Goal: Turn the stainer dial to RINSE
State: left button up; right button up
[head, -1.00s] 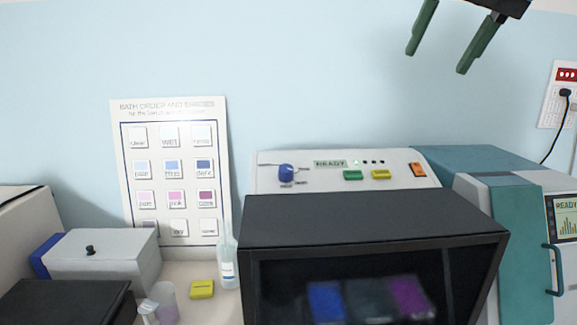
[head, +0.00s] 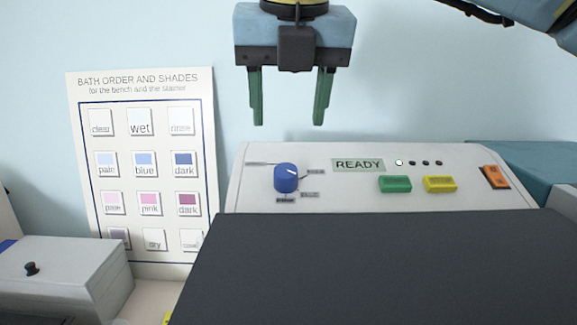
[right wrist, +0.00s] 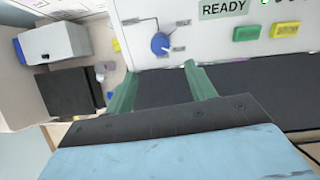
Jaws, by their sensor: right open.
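The blue stainer dial (head: 286,178) sits at the left of the white control panel (head: 350,195). Its pale pointer line slants toward the upper right. Small labels surround it, too small to read. My right gripper (head: 289,115) hangs above the dial in the head view, fingers pointing down, open and empty, apart from the panel. In the right wrist view the dial (right wrist: 160,44) lies ahead of and between the open green fingers (right wrist: 156,80), not touched. My left gripper is not in view.
The panel also has a READY display (head: 358,164), a green button (head: 395,184), a yellow button (head: 440,184) and an orange switch (head: 494,177). A black hood (head: 370,270) juts out below the panel. A shade chart (head: 140,85) stands left; a grey box (head: 65,275) sits lower left.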

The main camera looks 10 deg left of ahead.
aim_at(286, 170)
jog(key=x, duration=0.9)
jog(key=shift+w+f+p, duration=0.15)
jog(key=shift+f+p, duration=0.2)
jog(key=shift+p, duration=0.05)
jog(key=shift+w+f, duration=0.15)
jog(key=shift+f, duration=0.15)
jog(key=shift+w+f, duration=0.1)
jog(key=shift+f, duration=0.1)
jog(key=shift+a, duration=0.1)
jog(key=shift+c, duration=0.8)
jog(key=c, duration=0.8)
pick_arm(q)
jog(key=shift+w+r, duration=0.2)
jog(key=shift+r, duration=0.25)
